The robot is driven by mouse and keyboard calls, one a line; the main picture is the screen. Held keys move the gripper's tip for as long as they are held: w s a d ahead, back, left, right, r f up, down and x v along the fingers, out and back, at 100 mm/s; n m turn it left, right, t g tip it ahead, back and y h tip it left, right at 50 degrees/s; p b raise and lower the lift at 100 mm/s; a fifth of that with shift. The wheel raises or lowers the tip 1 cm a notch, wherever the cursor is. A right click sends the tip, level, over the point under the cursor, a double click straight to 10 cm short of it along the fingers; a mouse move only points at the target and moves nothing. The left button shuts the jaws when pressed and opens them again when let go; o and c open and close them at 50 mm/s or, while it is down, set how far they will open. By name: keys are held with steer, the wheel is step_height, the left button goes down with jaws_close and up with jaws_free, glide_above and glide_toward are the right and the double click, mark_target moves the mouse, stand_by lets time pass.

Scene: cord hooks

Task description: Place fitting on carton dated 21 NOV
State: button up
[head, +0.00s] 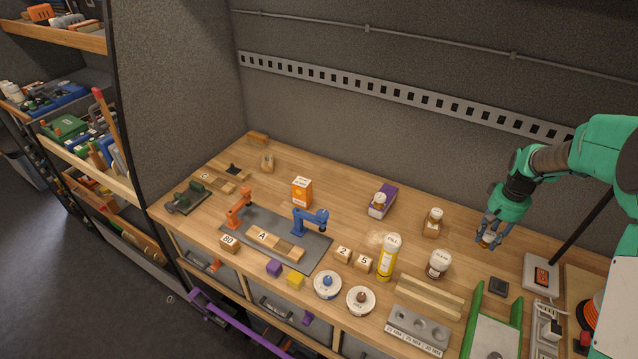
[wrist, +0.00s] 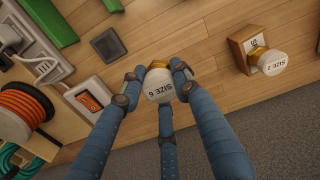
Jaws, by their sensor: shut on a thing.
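My gripper (head: 490,230) is shut on a brass fitting (wrist: 158,84) with a white face reading SIZE 6. It is over the right part of the bench. I cannot tell whether the fitting touches the wood. An orange carton (head: 301,192) stands upright at the back middle with small unreadable print. A purple carton (head: 388,198) lies right of it, with a small white-labelled fitting (head: 379,198) at its front. A wooden block (head: 432,230) left of my gripper bears another fitting, marked SIZE 2 in the wrist view (wrist: 270,62). I cannot read the date 21 NOV anywhere.
A yellow bottle (head: 387,258) and a white-capped jar (head: 438,265) stand at the front middle. A grey mat (head: 262,228) holds orange and blue arm models. A grey holed rack (head: 418,328) and green rails (head: 471,320) are front right. The back between the cartons is clear.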

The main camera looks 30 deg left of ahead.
steer(key=w+a+r+n+p, duration=0.1)
steer(key=w+a+r+p, duration=0.1)
steer(key=a, duration=0.8)
steer(key=w+a+r+p, duration=0.2)
steer(key=w+a, duration=0.1)
steer(key=a, duration=0.8)
steer(key=w+a+r+n+p, duration=0.1)
steer(key=w+a+r+p, duration=0.15)
steer(key=a, duration=0.75)
steer(key=s+a+r+n+p, duration=0.1)
steer(key=s+a, duration=0.3)
steer(key=a, duration=0.7)
steer(key=s+a+r+p, duration=0.2)
steer(key=s+a+p, duration=0.1)
steer(key=a, duration=0.8)
steer(key=s+a+r+n+p, duration=0.1)
steer(key=s+a, duration=0.4)
steer(key=a, duration=0.7)
steer(key=shift+r+n+p, duration=0.3)
steer(key=shift+r+p, duration=0.2)
steer(key=shift+p, duration=0.25)
steer(key=p, duration=0.1)
glide_above(302, 182)
steer(key=shift+f, duration=3.1)
steer(key=shift+w+f+p, duration=0.1)
steer(key=shift+f+p, duration=0.25)
steer(key=shift+f, duration=1.55)
